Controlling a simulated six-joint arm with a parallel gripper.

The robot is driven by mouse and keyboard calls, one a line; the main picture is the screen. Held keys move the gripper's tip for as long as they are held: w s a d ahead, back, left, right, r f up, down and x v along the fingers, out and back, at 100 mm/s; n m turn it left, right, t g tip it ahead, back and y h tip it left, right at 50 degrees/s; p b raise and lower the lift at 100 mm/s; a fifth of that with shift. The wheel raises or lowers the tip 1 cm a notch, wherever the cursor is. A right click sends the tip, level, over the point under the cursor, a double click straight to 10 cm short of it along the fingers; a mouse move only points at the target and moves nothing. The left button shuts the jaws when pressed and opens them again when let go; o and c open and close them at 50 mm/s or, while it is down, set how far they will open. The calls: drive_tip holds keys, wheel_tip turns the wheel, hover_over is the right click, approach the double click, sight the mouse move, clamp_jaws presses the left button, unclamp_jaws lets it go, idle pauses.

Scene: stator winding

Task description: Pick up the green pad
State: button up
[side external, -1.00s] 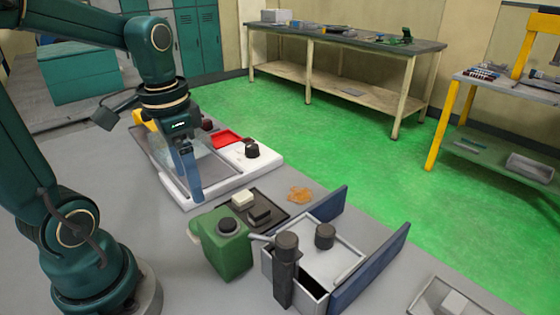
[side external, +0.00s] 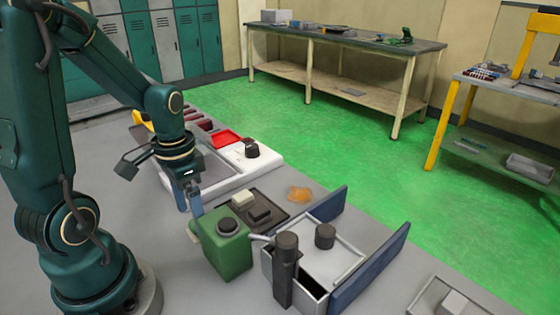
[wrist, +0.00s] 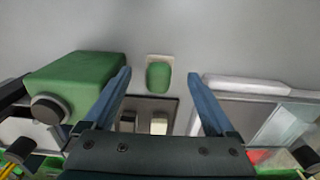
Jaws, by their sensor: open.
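The green pad (wrist: 158,76) lies on a small pale base on the grey table, in the upper middle of the wrist view. It stands between the green canister and the white tray. In the side view the pad is hidden, apart from what may be a pale edge beside the canister. My gripper (wrist: 158,82) is open and empty, its two blue fingers to either side of the pad in the picture. In the side view my gripper (side external: 188,208) hangs low, just left of the canister. I cannot tell its exact height above the pad.
The green canister (side external: 228,250) stands close to my gripper; it also shows in the wrist view (wrist: 75,85). A dark tray (side external: 270,205) holds a white and a dark block. A white tray (side external: 240,178) lies behind. A grey box (side external: 310,265) with blue flaps is to the right.

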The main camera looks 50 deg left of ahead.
sight(193, 224)
drive_tip(key=shift+f, duration=1.9)
clamp_jaws()
drive_tip(key=shift+r, duration=0.1)
